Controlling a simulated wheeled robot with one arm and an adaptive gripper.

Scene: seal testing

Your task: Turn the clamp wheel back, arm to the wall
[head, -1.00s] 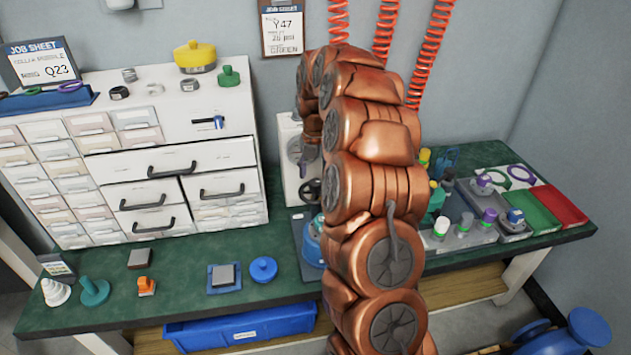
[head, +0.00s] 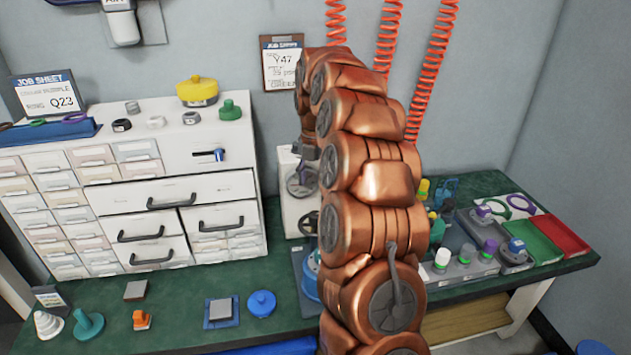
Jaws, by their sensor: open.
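The test machine (head: 287,212) is a white upright housing on a blue-grey base, on the green bench behind my arm. A dark spoked wheel, likely the clamp wheel (head: 307,223), shows on its front, its right side hidden by my copper arm. A blue rounded part (head: 311,275) sits below the wheel, also partly covered. My gripper (head: 303,180) is small and mostly hidden beside the arm, in front of the upper housing and above the wheel. It is open, and I see nothing held in it. Contact with the machine cannot be told.
A white drawer cabinet (head: 170,215) stands left of the machine. A blue knob-like cap (head: 261,304) and a grey block on a blue plate (head: 221,311) lie on the front bench. Green (head: 533,240) and red (head: 562,235) trays are at right. Red coiled hoses hang behind my arm.

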